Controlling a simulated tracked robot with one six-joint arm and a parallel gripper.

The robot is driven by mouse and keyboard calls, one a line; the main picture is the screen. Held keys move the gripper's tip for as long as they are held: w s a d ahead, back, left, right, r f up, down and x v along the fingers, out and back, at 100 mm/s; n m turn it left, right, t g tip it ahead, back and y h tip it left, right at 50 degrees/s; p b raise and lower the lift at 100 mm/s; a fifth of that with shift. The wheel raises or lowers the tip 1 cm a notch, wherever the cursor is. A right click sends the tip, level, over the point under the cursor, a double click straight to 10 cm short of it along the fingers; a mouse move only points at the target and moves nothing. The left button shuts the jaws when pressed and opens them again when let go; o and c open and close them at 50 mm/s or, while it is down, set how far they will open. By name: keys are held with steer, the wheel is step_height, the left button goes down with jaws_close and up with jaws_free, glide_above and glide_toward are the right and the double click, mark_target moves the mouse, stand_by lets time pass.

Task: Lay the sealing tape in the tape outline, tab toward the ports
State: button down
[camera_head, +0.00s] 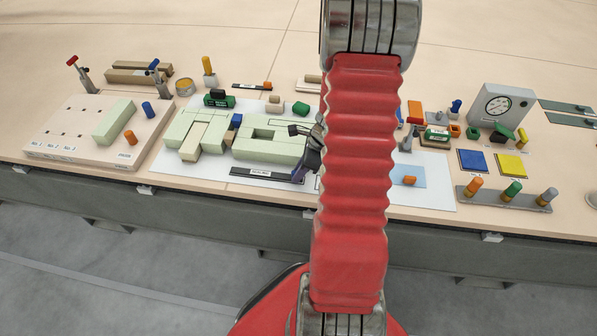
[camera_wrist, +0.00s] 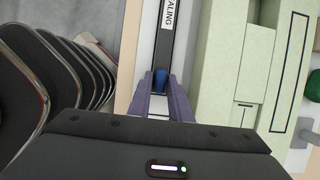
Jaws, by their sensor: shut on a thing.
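The sealing tape (camera_head: 265,174) is a long black strip with a white label, at the front edge of the white mat, beside the pale green blocks. It also shows in the wrist view (camera_wrist: 167,45), running up from my gripper. My gripper (camera_wrist: 161,82) is shut on the blue tab at the tape's near end. In the head view my gripper (camera_head: 301,172) is at the tape's right end, partly behind my arm. Whether the tape touches the mat cannot be told. A thin dark rectangular outline (camera_wrist: 290,75) shows on a pale green block.
Pale green blocks (camera_head: 268,150) stand close behind the tape. A beige board (camera_head: 75,139) is at the left; a gauge box (camera_head: 502,104), blue and yellow squares and a rack (camera_head: 510,199) of coloured pegs are at the right. The table's front edge is close.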

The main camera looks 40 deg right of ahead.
steer(key=shift+f, duration=0.1)
steer(key=c, duration=1.5)
jaws_free()
steer(key=shift+c, duration=0.2)
steer(key=shift+o, duration=0.7)
steer(key=o, duration=1)
steer(key=shift+d, duration=0.1)
steer(key=shift+w, duration=0.1)
